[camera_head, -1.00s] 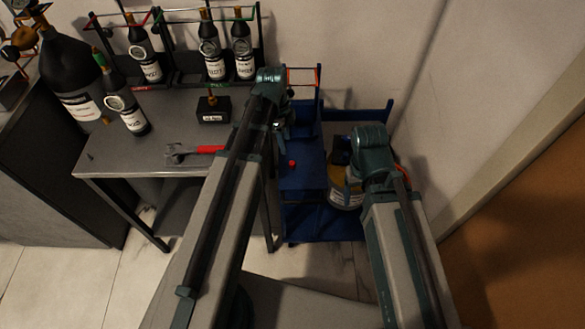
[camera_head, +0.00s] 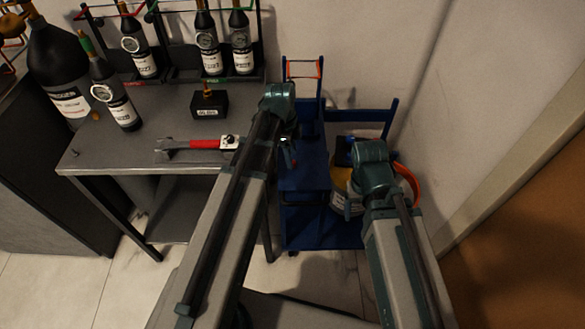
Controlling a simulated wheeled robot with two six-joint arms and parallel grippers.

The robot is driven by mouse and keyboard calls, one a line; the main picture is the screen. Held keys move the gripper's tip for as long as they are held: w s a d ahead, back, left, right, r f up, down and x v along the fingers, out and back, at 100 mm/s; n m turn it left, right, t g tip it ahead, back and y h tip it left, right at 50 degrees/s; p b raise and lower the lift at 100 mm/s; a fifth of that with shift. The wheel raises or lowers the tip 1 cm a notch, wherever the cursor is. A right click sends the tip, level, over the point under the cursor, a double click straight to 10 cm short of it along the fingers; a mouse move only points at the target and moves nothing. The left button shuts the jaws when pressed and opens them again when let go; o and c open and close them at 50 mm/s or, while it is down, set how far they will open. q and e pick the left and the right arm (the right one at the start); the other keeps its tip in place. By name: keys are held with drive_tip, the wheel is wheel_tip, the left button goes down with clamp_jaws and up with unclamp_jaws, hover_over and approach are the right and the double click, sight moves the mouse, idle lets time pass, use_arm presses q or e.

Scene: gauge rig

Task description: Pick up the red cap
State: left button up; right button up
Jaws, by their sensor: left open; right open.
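The red cap lies in the area of the blue cart's (camera_head: 302,178) upper shelf. It is largely hidden now, with only a faint hint of red by my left fingertips. My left gripper (camera_head: 288,152) is open and points down over that shelf, right where the cap is. Whether the fingers touch or straddle the cap cannot be told. My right gripper (camera_head: 353,203) is open, partly hidden by its own wrist, in front of a yellow and white container (camera_head: 339,188) on the cart's right side.
A grey table (camera_head: 95,155) stands on the left with a red-handled wrench (camera_head: 203,144), a small round gauge (camera_head: 230,141) and a black box (camera_head: 209,104). Dark bottles (camera_head: 115,98) stand behind. An orange ring (camera_head: 409,183) shows beside my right wrist. A wall closes off the right.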

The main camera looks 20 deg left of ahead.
use_arm(q)
wheel_tip(320, 180, down, 2)
drive_tip(key=shift+d+f+b, duration=0.1)
drive_tip(key=shift+f+b, duration=0.05)
drive_tip(key=shift+b, duration=0.5)
clamp_jaws()
